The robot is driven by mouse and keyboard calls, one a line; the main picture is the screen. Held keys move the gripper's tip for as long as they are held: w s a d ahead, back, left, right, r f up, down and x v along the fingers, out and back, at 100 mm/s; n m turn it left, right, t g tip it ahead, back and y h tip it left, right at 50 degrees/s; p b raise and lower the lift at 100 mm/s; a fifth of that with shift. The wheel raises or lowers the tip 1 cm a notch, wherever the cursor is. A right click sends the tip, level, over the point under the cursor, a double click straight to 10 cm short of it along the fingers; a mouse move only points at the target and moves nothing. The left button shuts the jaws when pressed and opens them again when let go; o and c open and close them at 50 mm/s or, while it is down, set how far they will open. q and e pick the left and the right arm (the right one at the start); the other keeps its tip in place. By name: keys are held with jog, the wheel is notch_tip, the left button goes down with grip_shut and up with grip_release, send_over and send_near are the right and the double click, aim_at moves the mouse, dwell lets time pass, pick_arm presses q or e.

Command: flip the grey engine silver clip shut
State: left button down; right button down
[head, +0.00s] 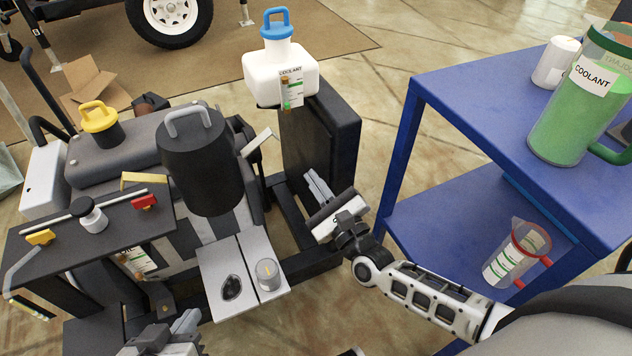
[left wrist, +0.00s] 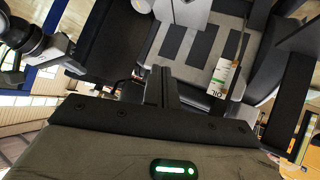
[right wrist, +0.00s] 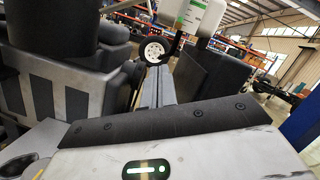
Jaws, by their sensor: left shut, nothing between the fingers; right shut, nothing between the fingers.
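The grey engine (head: 215,215) stands left of centre in the head view, with a black canister (head: 195,160) on top. A silver clip (head: 257,141) sticks out at a slant from the canister's right side, its free end raised away from it. My right gripper (head: 314,182) is shut and empty, to the right of and nearer than the clip, apart from it. In the right wrist view its closed fingers (right wrist: 152,86) point along the engine's side; I cannot make out the clip there. My left gripper (head: 183,325) is shut and empty low in front of the engine; its fingers show in the left wrist view (left wrist: 160,86).
A white coolant tank (head: 280,75) with a blue cap stands on a black block (head: 325,135) behind my right gripper. A blue cart (head: 470,190) on the right holds a green coolant jug (head: 575,120) and a smaller jug (head: 515,255). A dark panel (head: 95,225) with levers lies left.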

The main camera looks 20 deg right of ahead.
pick_arm(q)
jog(key=shift+s+a+p, duration=0.15)
jog(key=shift+p, duration=0.4)
pick_arm(e)
jog(key=w+a+r, duration=0.3)
jog(key=w+r, duration=0.1)
jog(key=w, duration=0.2)
jog(key=shift+w+r, duration=0.2)
jog(key=shift+r, duration=0.2)
